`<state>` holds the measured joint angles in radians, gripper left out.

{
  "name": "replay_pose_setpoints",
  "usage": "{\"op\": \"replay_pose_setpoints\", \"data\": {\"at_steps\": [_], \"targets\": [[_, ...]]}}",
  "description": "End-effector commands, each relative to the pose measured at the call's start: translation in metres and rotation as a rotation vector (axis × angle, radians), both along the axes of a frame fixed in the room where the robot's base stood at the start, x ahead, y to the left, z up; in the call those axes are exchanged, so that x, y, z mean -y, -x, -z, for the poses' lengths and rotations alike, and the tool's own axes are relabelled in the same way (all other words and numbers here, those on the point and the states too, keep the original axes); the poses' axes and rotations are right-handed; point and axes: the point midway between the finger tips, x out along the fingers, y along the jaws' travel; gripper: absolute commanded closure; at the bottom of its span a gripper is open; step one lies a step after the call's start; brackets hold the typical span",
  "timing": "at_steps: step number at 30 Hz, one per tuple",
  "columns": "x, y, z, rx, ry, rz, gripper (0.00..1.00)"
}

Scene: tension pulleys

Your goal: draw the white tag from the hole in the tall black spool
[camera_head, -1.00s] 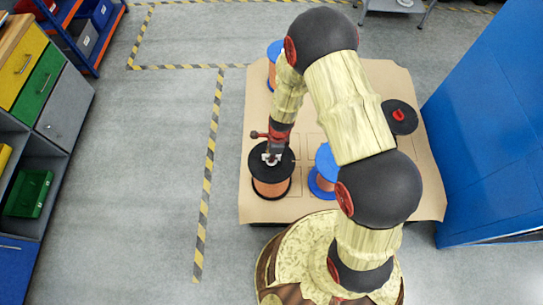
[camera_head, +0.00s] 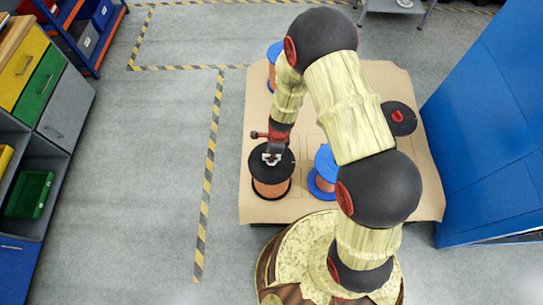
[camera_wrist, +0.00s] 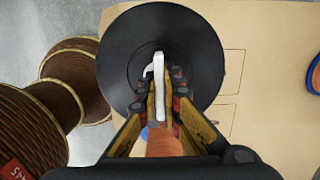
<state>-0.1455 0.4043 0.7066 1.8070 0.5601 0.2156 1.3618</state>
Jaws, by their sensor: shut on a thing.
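The tall black spool (camera_head: 270,190) stands upright near the board's left front corner, with copper-coloured winding between black flanges. Its black top flange (camera_wrist: 120,50) fills the upper middle of the wrist view. My gripper (camera_head: 271,150) points down over the middle of this spool. In the wrist view my gripper (camera_wrist: 161,92) is shut on the white tag (camera_wrist: 159,80), a thin strip with a bent end. The tag stands over the hub, and my fingers hide much of the hole. I cannot tell how deep the tag sits in it.
A blue spool (camera_head: 325,172) stands close to the right of the black one, partly behind my arm. Another blue spool (camera_head: 273,52) is at the back, and a black spool (camera_head: 400,118) with a red piece is at the right. Bare board (camera_head: 257,115) lies between them.

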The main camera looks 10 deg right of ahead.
Motion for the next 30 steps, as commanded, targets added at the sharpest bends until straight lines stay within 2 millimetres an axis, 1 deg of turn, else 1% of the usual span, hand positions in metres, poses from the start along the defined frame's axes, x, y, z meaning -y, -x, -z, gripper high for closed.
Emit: {"op": "replay_pose_setpoints", "data": {"at_steps": [30], "targets": [[0.0, 0.0, -0.018, 0.0, 0.0, 0.0, 1.0]]}}
